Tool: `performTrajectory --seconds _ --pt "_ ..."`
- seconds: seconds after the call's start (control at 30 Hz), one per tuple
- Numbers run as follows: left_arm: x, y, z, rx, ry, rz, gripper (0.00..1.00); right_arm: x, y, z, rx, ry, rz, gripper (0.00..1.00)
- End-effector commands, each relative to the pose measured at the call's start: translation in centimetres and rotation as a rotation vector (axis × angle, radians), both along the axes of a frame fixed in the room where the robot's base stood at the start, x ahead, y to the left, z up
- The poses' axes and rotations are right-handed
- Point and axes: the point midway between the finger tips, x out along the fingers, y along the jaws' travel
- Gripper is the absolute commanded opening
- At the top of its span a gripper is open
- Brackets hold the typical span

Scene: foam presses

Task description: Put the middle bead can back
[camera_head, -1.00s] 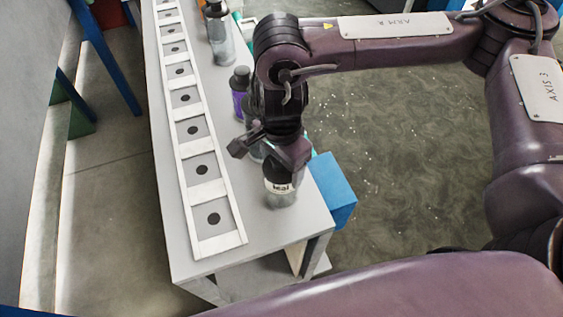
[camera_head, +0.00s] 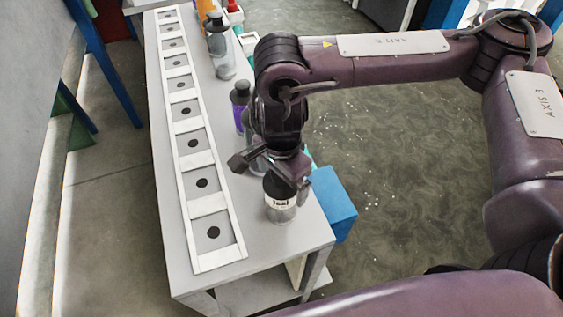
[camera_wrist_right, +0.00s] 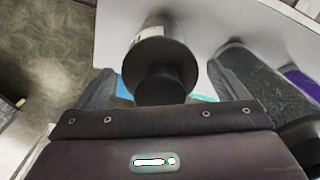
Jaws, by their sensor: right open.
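A clear can with a black cap and a white label (camera_head: 281,207) stands upright at the near end of the grey table (camera_head: 255,245). My right gripper (camera_head: 270,176) is open over its top. In the right wrist view the black-capped can (camera_wrist_right: 165,62) shows between the spread fingers (camera_wrist_right: 165,88); I cannot tell whether they touch it. Another can (camera_head: 257,164) is partly hidden behind the gripper. A purple can (camera_head: 240,112) and a clear grey can (camera_head: 222,58) stand farther back. Which can is the middle bead can is not clear. My left gripper is out of view.
A white frame strip (camera_head: 209,206) of square cells with black dots runs along the table's left side, its cells empty. A blue box (camera_head: 333,204) is beside the table's right edge. An orange item (camera_head: 204,12) stands at the far end.

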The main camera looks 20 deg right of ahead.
Motion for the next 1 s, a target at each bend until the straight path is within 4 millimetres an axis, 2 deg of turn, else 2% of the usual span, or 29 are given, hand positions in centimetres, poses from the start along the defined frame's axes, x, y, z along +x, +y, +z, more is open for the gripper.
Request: performTrajectory --seconds 0.17,0.4,0.6,0.8,1.0 --pt "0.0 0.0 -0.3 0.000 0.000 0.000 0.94 0.1 0.0 2.4 0.000 -0.008 0.003 0.93" --pt "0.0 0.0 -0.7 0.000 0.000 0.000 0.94 0.2 0.0 7.1 0.000 -0.009 0.002 0.93" --pt "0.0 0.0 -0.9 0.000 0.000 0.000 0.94 0.1 0.0 10.2 0.000 -0.007 0.000 0.93" --pt "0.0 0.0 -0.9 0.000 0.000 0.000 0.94 0.1 0.0 11.7 0.000 -0.003 0.000 0.93" --pt "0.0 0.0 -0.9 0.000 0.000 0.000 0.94 0.0 0.0 11.9 0.000 0.000 0.000 0.93"
